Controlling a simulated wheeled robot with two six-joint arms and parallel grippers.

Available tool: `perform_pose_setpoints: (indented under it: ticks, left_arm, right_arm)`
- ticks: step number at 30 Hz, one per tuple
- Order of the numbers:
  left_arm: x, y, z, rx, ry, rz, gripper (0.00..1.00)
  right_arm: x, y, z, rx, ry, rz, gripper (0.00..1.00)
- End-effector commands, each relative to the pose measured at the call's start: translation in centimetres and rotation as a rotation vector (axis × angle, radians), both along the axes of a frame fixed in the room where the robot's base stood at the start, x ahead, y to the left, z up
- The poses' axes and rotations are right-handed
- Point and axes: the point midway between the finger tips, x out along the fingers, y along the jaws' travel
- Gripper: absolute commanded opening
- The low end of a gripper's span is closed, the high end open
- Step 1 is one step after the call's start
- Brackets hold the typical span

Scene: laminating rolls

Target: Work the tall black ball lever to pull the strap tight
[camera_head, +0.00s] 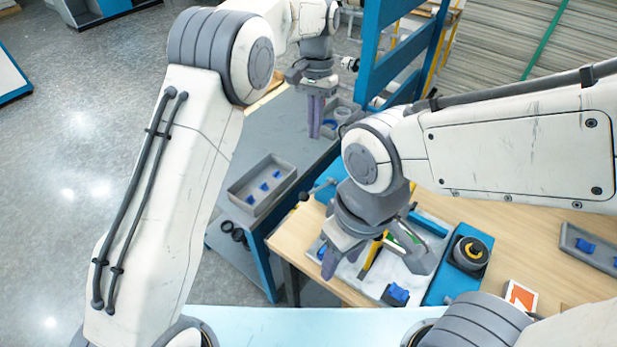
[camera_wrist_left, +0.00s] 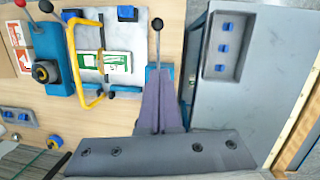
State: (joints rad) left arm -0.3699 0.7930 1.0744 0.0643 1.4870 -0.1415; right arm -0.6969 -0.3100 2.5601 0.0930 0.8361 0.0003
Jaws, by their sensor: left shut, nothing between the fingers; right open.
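A lever with a black ball (camera_head: 304,196) sticks out at the left edge of the work table, its rod leaning left from a blue base. In the left wrist view its black ball (camera_wrist_left: 157,24) and thin rod stand above a blue block. My left gripper (camera_head: 316,135) is shut and empty, well behind the lever over the grey side table. Its purple fingers (camera_wrist_left: 160,75) overlap the lever's base in the wrist view, without visible contact. My right gripper (camera_head: 374,264) is open above the pale plate, partly hiding it. I cannot make out the strap clearly.
A yellow handle (camera_wrist_left: 84,75) crosses the pale plate (camera_wrist_left: 118,42) beside a green-and-white pack (camera_wrist_left: 104,64). A grey tray (camera_head: 262,186) with blue pieces lies left of the lever. A blue frame (camera_head: 400,60) rises behind.

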Motion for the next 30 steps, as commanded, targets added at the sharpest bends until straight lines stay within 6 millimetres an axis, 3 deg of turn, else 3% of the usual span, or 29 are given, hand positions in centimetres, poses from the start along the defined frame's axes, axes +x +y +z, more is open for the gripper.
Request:
perform_pose_setpoints:
  ticks: [8,19,30]
  left_arm:
    - [-0.7,0.0,-2.4,0.002,0.004,-0.001,0.0]
    - [-2.5,0.1,-9.9,0.001,0.004,-0.002,0.0]
    - [-5.2,1.4,-11.8,0.0,0.001,-0.001,0.0]
  right_arm:
    - [0.0,0.0,0.4,0.0,0.0,0.0,0.5]
    - [0.0,0.0,2.4,0.0,0.0,-0.001,0.5]
    - [0.0,0.0,3.7,0.0,0.0,-0.002,0.5]
